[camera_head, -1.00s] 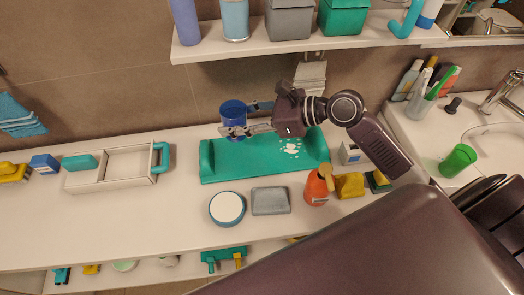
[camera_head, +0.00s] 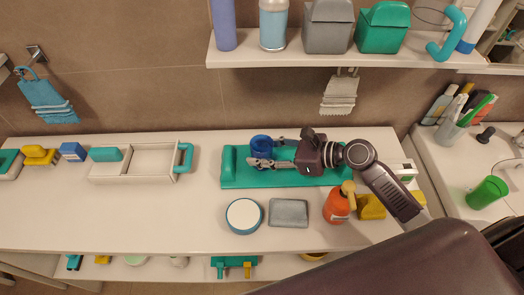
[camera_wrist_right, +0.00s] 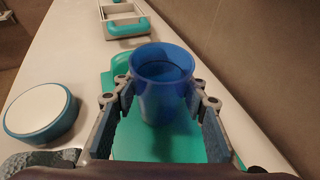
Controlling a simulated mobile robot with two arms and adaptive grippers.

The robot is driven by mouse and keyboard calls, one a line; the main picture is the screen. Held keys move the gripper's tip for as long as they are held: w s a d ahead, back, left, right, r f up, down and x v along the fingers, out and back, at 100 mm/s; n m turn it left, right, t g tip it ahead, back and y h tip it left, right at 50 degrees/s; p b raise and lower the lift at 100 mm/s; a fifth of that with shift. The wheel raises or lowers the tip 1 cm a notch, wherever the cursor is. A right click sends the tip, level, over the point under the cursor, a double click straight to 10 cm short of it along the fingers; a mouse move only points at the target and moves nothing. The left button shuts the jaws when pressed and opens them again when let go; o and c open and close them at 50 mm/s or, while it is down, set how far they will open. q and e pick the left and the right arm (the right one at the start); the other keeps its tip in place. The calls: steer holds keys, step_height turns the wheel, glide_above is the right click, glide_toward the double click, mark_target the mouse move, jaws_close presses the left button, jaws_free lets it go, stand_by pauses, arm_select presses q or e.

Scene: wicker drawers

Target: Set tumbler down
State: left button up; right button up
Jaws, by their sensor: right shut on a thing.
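The blue tumbler (camera_head: 261,144) is upright over the left part of the green tray (camera_head: 235,180). My right gripper (camera_head: 266,154) is shut on it from the right, with a finger on each side. In the right wrist view the tumbler (camera_wrist_right: 163,72) stands between the finger pads (camera_wrist_right: 160,98), its open rim up and empty inside. The green tray (camera_wrist_right: 130,143) shows below and around it. Whether the tumbler's base touches the tray cannot be told. My left gripper is not in view.
A blue-rimmed white round dish (camera_head: 243,216), a grey block (camera_head: 288,213) and an orange bottle (camera_head: 336,207) stand in front of the tray. A white caddy (camera_head: 135,176) is at left. A shelf (camera_head: 330,58) overhangs behind. A green cup (camera_head: 486,192) is by the sink.

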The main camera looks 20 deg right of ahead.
steer(key=o, duration=1.2)
steer(key=shift+f, duration=0.1)
steer(key=shift+c, duration=0.2)
steer(key=shift+s+d, duration=0.1)
steer(key=b+v, duration=0.1)
steer(key=v, duration=0.9)
steer(key=shift+s+d, duration=0.15)
steer(key=shift+d, duration=0.1)
steer(key=shift+s+d+r, duration=0.35)
steer(key=shift+d+r, duration=0.05)
steer(key=shift+r, duration=0.1)
